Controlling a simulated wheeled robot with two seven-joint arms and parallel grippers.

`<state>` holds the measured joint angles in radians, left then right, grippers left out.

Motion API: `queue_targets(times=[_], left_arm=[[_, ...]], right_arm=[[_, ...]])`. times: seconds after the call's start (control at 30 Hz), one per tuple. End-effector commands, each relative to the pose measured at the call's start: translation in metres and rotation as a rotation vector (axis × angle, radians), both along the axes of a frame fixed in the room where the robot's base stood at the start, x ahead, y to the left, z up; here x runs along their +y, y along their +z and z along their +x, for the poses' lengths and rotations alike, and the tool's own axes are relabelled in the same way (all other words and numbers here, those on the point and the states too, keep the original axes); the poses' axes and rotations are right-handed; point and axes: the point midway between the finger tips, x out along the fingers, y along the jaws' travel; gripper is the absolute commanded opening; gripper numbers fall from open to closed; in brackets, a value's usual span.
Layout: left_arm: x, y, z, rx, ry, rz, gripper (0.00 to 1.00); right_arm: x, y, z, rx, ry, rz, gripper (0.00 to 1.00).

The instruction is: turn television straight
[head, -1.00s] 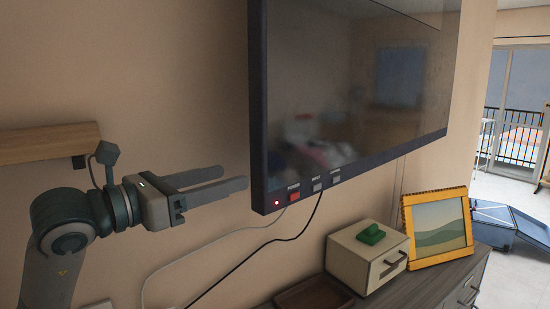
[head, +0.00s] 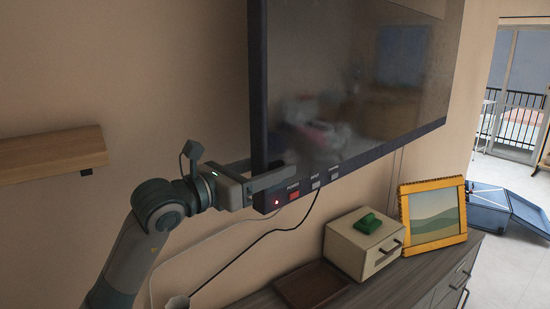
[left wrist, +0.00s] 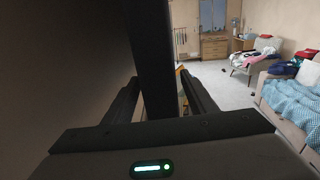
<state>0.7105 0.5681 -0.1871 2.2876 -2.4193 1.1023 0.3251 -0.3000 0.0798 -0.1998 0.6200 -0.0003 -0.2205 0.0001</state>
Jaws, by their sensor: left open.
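The television (head: 345,95) is a large dark flat screen on the wall, seen at a slant, with a red light and buttons on its lower frame. My left gripper (head: 262,174) is open at its lower left edge. One finger lies across the front of the frame; the other goes behind the edge, its tip hidden. In the left wrist view the television's edge (left wrist: 156,60) is a dark upright bar between the two fingers (left wrist: 158,85). I cannot tell whether either finger touches it. My right gripper is not in view.
Below stands a dresser (head: 400,287) with a small drawer box (head: 350,250), a green object (head: 368,223), a yellow picture frame (head: 404,220) and a brown tray (head: 310,286). Cables (head: 262,236) hang under the television. A wooden shelf (head: 50,153) is at left.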

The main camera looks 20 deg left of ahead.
Motion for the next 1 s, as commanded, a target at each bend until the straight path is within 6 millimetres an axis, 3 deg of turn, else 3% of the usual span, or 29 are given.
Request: queue_targets(times=[0.2, 0.5, 0.73, 0.87, 1.0], left_arm=[[-0.007, 0.0, 0.012, 0.0, -0.001, 0.001, 0.52], [-0.008, 0.0, 0.013, 0.0, 0.0, 0.001, 0.52], [-0.008, 0.0, 0.013, 0.0, 0.0, 0.001, 0.0], [-0.006, -0.001, 0.014, 0.0, 0.0, 0.001, 0.0], [0.011, -0.005, 0.025, 0.003, 0.004, 0.007, 0.0]], right_arm=[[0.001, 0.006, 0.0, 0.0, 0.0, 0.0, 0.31], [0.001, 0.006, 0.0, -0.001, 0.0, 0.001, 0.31], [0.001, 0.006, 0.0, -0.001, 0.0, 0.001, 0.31], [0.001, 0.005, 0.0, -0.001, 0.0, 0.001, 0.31], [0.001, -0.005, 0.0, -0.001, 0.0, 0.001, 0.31]])
